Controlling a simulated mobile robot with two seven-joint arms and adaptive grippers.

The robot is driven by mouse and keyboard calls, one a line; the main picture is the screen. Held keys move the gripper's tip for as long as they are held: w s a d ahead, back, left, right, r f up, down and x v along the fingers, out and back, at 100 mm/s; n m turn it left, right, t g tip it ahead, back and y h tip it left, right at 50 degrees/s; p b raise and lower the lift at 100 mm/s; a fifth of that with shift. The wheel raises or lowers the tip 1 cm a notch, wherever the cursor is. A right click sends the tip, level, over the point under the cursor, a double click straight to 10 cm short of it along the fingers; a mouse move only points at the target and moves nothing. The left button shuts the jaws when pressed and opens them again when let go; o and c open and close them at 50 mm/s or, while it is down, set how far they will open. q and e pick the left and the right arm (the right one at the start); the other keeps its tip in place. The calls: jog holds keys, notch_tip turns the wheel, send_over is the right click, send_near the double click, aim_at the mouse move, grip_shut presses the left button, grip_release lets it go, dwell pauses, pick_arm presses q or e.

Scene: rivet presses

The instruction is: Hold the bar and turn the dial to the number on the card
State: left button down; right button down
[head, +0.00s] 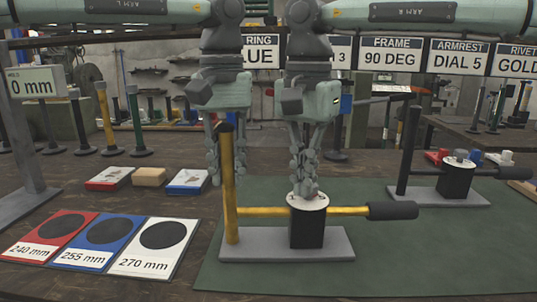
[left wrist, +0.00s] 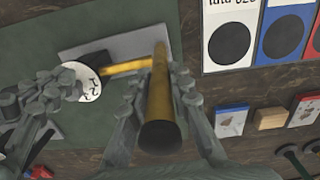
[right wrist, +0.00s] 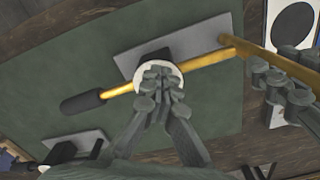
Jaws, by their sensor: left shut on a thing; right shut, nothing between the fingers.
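A rivet press stands on a grey base plate (head: 240,247) with a yellow upright bar (head: 229,205), a yellow crossbar with a black grip (head: 392,211), and a black block (head: 306,229) topped by a white dial (head: 316,203). My left gripper (left wrist: 160,78) is shut on the upright bar near its upper part. My right gripper (head: 305,190) is shut and points down at the dial; its fingertips cover the dial's middle in the right wrist view (right wrist: 160,78). Dial marks are small and partly hidden. One hanging card reads "ARMREST DIAL 5" (head: 458,57); another, mostly hidden, ends in "3" (head: 341,55).
Cards marked 240 mm (head: 46,237), 255 mm (head: 95,243) and 270 mm (head: 153,248) lie at left. Small parts boxes (head: 109,178) sit behind them. A second, black press (head: 458,180) stands at right. The green mat (head: 420,250) is clear at front right.

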jog(key=shift+w+a, duration=0.2)
jog(key=shift+w, duration=0.05)
dwell(0.4)
dwell(0.3)
jog(key=shift+s+a, duration=0.3)
jog(key=shift+s, duration=0.05)
jog(key=shift+r, duration=3)
jog(key=shift+w+a+f+m, duration=0.1)
jog(key=shift+w+f+m, duration=0.1)
jog(key=shift+f+m, duration=0.85)
jog(key=shift+w+a+f+m, duration=0.1)
jog(key=shift+w+f+m, duration=0.05)
jog(key=shift+f+m, duration=0.85)
jog(key=shift+w+f+m, duration=0.2)
jog(key=shift+f+m, duration=0.8)
jog(key=shift+m, duration=0.05)
